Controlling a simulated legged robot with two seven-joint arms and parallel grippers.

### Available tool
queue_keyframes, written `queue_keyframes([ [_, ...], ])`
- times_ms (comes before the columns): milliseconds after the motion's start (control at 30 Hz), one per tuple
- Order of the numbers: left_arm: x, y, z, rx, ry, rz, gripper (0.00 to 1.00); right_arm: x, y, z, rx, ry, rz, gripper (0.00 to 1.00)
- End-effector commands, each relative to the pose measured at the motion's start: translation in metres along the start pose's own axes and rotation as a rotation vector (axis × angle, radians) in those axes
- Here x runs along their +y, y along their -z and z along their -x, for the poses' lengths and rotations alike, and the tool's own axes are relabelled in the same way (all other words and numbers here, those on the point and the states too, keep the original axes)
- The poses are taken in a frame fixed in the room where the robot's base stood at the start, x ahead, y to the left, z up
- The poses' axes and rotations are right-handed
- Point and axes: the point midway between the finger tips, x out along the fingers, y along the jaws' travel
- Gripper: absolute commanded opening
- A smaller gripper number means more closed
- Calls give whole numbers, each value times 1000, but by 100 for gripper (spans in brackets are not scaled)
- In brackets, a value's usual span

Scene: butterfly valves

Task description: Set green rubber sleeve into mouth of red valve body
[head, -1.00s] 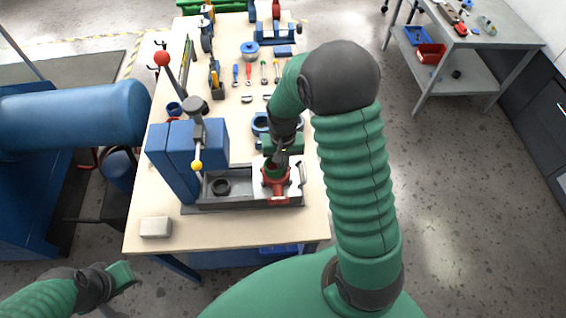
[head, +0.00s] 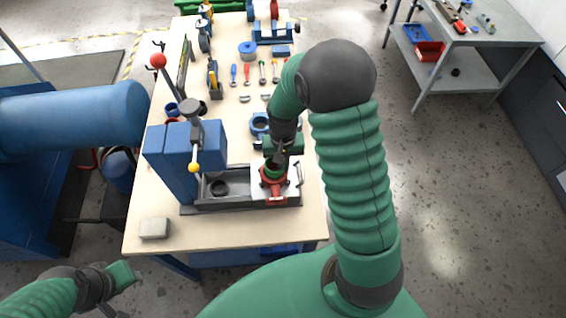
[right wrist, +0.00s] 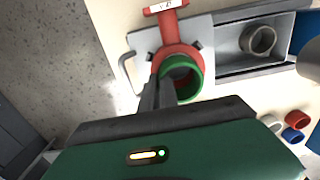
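The red valve body (head: 273,190) sits on a light plate at the right end of the grey press base, and it also shows in the right wrist view (right wrist: 168,32). The green rubber sleeve (right wrist: 193,83), an open ring, is at the mouth of the body. In the head view the sleeve (head: 273,171) appears within the red rim; how deep it sits I cannot tell. My right gripper (right wrist: 164,78) has its dark fingers close together on the sleeve's wall, apparently pinching it. My left gripper (head: 123,284) hangs off the table at lower left; its fingers are unclear.
A blue press (head: 186,155) with a yellow-tipped lever stands left of the valve body. A dark ring (head: 219,188) lies in the base's tray. A blue valve body (head: 260,125) and several tools stand behind. A pale block (head: 154,228) lies at front left.

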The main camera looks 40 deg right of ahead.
Motion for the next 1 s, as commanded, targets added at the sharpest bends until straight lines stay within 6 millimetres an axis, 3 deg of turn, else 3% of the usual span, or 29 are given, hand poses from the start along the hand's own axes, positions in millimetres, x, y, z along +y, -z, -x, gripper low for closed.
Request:
queue_keyframes([
  [1000, 0, 0, 2, 0, 0, 0, 34, -4, -2, -4, 0, 0, 0, 0],
])
